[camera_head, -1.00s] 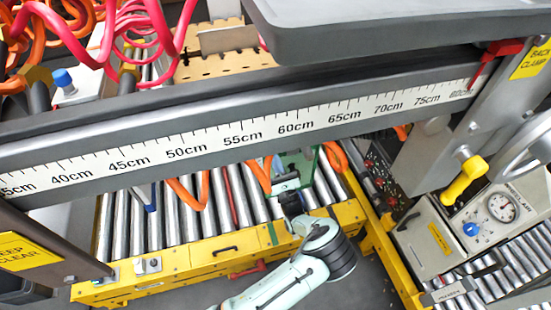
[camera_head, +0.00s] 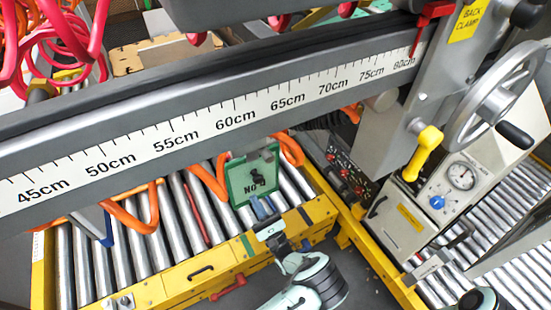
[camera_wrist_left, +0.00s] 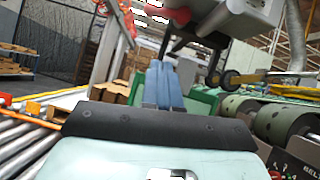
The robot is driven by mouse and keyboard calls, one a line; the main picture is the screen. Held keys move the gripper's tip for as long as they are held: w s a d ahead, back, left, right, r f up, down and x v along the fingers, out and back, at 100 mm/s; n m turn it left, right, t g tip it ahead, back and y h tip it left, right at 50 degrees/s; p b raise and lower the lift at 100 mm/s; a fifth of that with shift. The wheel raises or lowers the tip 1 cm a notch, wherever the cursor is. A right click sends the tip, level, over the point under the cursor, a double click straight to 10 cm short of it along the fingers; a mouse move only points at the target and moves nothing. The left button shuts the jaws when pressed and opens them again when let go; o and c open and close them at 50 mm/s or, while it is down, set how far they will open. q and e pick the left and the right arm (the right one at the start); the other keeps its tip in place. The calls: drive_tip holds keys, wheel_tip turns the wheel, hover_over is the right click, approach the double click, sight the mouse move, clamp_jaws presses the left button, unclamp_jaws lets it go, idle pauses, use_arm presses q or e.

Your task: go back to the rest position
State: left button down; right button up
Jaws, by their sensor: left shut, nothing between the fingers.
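My left gripper (camera_head: 262,208) is in the lower middle of the head view, its arm coming up from the bottom edge. It is over the near part of the roller conveyor (camera_head: 120,240), close to the yellow front rail. Its blue fingers are together with nothing between them. The left wrist view also shows the gripper (camera_wrist_left: 162,85) with its two blue fingers side by side and empty. A green plate (camera_head: 243,180) with a dark mark and upside-down lettering is just beyond the fingertips. I cannot tell whether they touch.
A grey beam with a centimetre scale (camera_head: 235,118) crosses above the conveyor. Orange coiled hoses (camera_head: 205,180) hang below it. A yellow-handled lever (camera_head: 425,150), a handwheel (camera_head: 500,95) and a gauge panel (camera_head: 462,176) stand at right. The yellow rail (camera_head: 190,280) borders the rollers.

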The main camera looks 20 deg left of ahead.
use_arm(q)
drive_tip(key=s+a+f+n+g+h+p, duration=0.2)
drive_tip(key=s+a+f+n+g, duration=0.4)
drive_tip(key=s+a+f+g, duration=0.6)
drive_tip(key=s+d+f+n+g+h+p, duration=0.1)
drive_tip(key=s+f+n+g+h, duration=0.3)
drive_tip(key=s+g, duration=0.55)
drive_tip(key=s+d+f+n+h+p, duration=0.35)
drive_tip(key=s+d+n+h, duration=0.35)
drive_tip(key=s+d+h, duration=0.6)
drive_tip(key=w+d+r+n+t+h+p, duration=0.1)
drive_tip(key=w+d+r+n+t+h, duration=0.1)
drive_tip(key=w+d+n+t, duration=0.1)
drive_tip(key=w+d+r+n+t+h, duration=0.2)
drive_tip(key=w+d+n+t+h, duration=0.1)
drive_tip(key=d+n, duration=0.3)
drive_tip(key=shift+w+n+t+p, duration=0.15)
drive_tip(key=shift+n+t+p, duration=0.2)
drive_tip(key=shift+n+p, duration=0.05)
use_arm(e)
wheel_tip(320, 180, up, 8)
drive_tip(key=w, duration=0.2)
drive_tip(key=shift+r, duration=0.25)
